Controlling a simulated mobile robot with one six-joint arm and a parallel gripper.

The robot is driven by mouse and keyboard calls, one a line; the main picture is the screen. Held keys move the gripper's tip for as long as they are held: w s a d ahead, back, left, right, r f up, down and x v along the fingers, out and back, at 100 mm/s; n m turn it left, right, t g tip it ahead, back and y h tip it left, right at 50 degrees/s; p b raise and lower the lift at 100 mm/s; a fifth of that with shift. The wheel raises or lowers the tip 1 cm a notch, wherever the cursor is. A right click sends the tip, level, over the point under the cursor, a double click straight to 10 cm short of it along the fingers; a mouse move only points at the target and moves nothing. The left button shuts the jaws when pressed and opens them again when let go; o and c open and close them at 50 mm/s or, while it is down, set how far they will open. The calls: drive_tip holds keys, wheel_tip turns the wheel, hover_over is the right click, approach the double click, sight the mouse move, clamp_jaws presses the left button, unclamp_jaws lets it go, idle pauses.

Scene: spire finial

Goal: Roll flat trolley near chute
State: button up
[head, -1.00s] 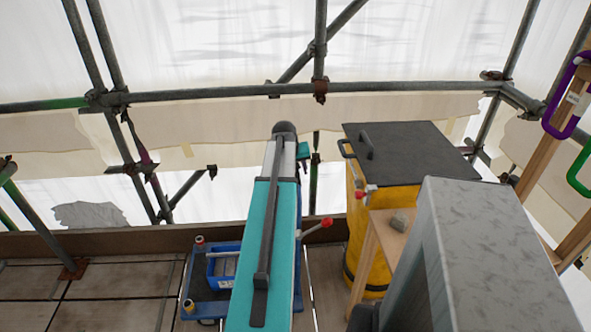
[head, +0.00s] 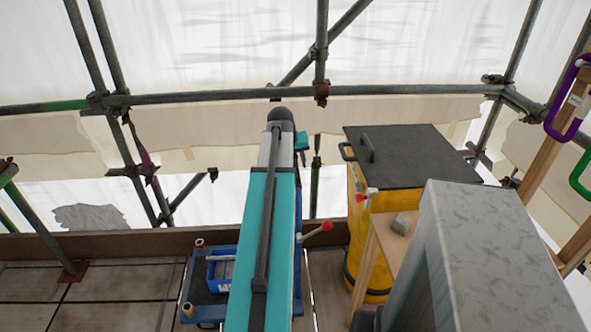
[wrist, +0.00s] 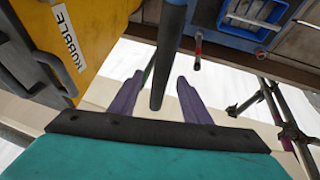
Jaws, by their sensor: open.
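The flat trolley (head: 207,290) is a low blue platform with corner posts, left of my arm in the head view; my arm hides its right part. It also shows at the upper right of the wrist view (wrist: 208,36). The chute (head: 385,218) is yellow with a black lid, right of my arm; its side with a RUBBLE label fills the left of the wrist view (wrist: 95,45). My gripper (wrist: 160,76) has two purple fingers, spread open. A dark round bar (wrist: 165,55) shows between them, with gaps visible on both sides. I cannot tell what it belongs to.
A blue crate (head: 221,270) sits on the trolley. A wooden stand (head: 390,240) with a grey stone stands before the chute. A grey metal block (head: 490,260) fills the lower right. Scaffold poles and a toe board (head: 100,242) bound the back; the left deck (head: 110,285) is clear.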

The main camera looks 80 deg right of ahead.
drive_tip(key=v, duration=0.6)
drive_tip(key=shift+w+a+r, duration=0.1)
drive_tip(key=shift+w+r, duration=0.05)
drive_tip(key=shift+w, duration=0.05)
idle(0.4)
